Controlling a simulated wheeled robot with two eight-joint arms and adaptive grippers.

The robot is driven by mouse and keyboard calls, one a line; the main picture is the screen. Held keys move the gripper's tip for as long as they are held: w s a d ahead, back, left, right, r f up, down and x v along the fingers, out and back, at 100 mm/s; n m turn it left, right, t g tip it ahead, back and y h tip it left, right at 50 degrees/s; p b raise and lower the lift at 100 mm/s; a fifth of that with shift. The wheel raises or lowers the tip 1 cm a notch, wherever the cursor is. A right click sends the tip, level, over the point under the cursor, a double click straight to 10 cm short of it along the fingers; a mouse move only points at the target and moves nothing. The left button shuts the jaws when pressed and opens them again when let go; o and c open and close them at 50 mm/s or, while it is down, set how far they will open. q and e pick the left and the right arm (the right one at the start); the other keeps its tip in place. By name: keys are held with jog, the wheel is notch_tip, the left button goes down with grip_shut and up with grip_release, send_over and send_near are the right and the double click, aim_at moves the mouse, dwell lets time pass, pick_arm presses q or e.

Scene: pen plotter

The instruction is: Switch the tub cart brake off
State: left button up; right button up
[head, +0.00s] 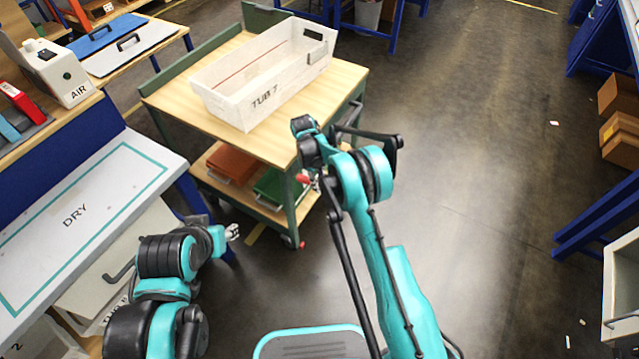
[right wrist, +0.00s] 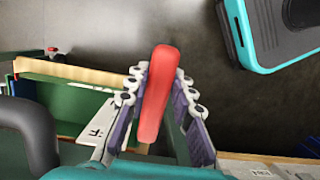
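The tub cart (head: 185,105) has a wooden top and a green frame, with a white tub marked TUB 7 (head: 232,103) on top. A red brake lever (head: 303,179) shows at the cart's near right corner, and it stands large in the right wrist view (right wrist: 156,95). My right gripper (right wrist: 165,85) is open with the lever between its fingers.
A bench marked DRY (head: 75,215) stands at the left. The cart's lower shelf holds an orange-red bin (head: 232,164) and a green bin (head: 275,187). A black cart handle (head: 352,115) is close to my right arm.

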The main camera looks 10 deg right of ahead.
jog(key=o, duration=0.4)
jog(key=shift+r, duration=0.1)
jog(key=v, duration=1.1)
jog(key=shift+r, duration=0.4)
